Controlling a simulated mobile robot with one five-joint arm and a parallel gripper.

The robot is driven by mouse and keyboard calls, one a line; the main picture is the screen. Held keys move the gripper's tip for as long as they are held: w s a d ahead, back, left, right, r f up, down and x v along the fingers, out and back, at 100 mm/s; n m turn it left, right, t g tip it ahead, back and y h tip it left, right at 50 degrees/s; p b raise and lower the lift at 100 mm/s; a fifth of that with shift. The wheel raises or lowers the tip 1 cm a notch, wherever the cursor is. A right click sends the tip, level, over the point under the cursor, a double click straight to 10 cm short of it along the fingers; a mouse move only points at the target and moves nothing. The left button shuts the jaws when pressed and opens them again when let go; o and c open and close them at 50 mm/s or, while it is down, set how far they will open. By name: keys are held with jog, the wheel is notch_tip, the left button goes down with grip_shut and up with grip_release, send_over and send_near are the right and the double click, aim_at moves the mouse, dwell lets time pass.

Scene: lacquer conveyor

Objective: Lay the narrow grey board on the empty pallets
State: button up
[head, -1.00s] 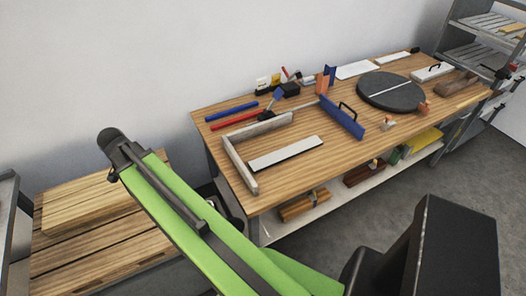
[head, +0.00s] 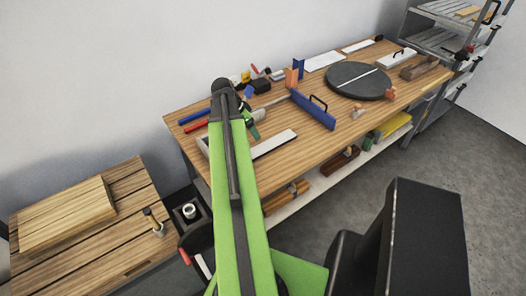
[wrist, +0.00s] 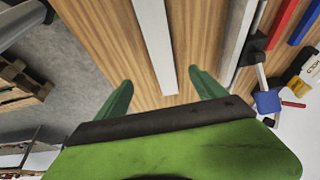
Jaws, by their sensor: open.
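A narrow pale grey board (head: 274,143) lies flat on the wooden workbench, its near-left end close to my arm. My gripper (head: 245,116) is over the left part of the bench, and my green arm hides part of what lies there. In the wrist view the two green fingers of my gripper (wrist: 163,88) are spread, with nothing held. The pale board (wrist: 155,42) runs away from between the fingertips; its height gap to them cannot be told. A slatted wooden pallet (wrist: 18,85) shows at the left of the wrist view, with bare slats visible.
A pale L-shaped frame (wrist: 236,35) lies beside the board. A blue panel with a handle (head: 314,110) and a dark round turntable (head: 358,80) stand farther right. At lower left is a slatted wooden surface (head: 135,205) with a thick wooden slab (head: 66,216) on it.

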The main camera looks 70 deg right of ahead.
jog(key=b, duration=0.8)
send_near(262, 148)
jog(key=shift+s+d+f, duration=0.1)
jog(key=shift+s+f, duration=0.1)
jog(key=shift+f, duration=0.4)
jog(key=shift+s+f, duration=0.15)
jog(key=shift+f, duration=0.5)
jog(key=shift+s+d+f+b, duration=0.15)
jog(key=shift+d+f+b, duration=0.05)
jog(key=shift+b, duration=0.15)
jog(key=b+x, duration=0.5)
jog(key=shift+f, duration=0.15)
grip_shut()
jog(key=shift+r+p, duration=0.75)
notch_tip(262, 148, up, 4)
jog(key=p, duration=0.4)
jog(key=s+a+r+p, duration=0.1)
jog(key=s+r+p, duration=0.5)
jog(key=s, duration=0.5)
jog(key=shift+s, duration=0.2)
